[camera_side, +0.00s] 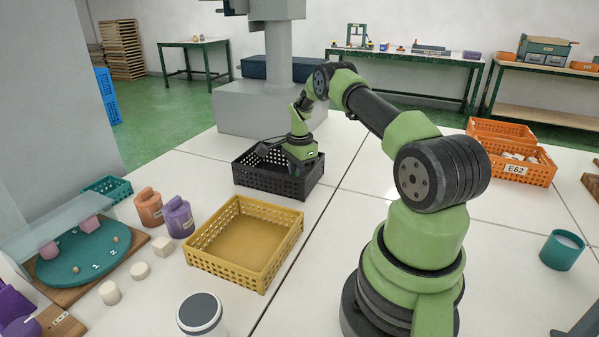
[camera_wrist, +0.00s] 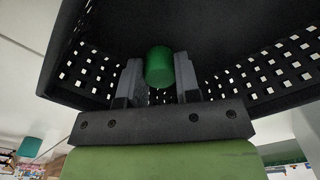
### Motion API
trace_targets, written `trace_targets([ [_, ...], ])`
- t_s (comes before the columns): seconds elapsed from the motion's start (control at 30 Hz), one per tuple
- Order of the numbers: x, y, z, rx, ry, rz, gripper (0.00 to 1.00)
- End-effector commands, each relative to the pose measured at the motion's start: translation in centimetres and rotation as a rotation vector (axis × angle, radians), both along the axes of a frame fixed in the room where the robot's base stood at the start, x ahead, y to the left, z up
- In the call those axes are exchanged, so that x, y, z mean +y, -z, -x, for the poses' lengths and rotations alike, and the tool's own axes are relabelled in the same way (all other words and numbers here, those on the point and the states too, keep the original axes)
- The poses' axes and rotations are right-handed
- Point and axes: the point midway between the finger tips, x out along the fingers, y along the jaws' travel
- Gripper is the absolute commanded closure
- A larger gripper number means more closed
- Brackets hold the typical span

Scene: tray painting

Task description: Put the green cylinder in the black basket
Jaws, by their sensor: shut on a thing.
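The black basket (camera_side: 262,182) stands on the white table, behind the yellow basket. My gripper (camera_side: 268,150) reaches down into it in the side view. In the wrist view, the green cylinder (camera_wrist: 159,66) sits between the two grey fingers of my gripper (camera_wrist: 158,78), which are shut on it. The perforated black walls of the basket (camera_wrist: 285,72) surround the fingers and cylinder there. The cylinder is hidden in the side view. I cannot tell whether it touches the basket floor.
An empty yellow basket (camera_side: 213,262) stands in front of the black one. Orange and purple weights (camera_side: 149,207) and a teal turntable (camera_side: 83,258) are at the left. Orange baskets (camera_side: 533,174) and a teal cup (camera_side: 560,252) are at the right. Table right of the black basket is clear.

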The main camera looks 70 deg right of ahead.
Motion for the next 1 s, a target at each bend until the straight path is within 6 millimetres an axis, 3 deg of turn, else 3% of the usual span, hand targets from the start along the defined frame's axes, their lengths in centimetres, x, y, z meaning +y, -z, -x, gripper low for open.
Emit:
trace_targets([
  [0.1, 0.0, 0.3, 0.0, 0.001, 0.000, -0.001, 0.92],
  [0.13, 0.0, 0.3, 0.0, 0.000, 0.000, 0.000, 0.63],
  [0.17, 0.0, 0.3, 0.0, 0.000, 0.000, 0.000, 0.59],
  [0.43, 0.0, 0.2, 0.0, 0.000, 0.000, 0.000, 0.59],
  [0.57, -0.1, -0.9, -0.1, -0.002, 0.000, 0.002, 0.59],
  [1.0, 0.0, -9.9, 0.0, -0.003, 0.000, 0.003, 0.59],
])
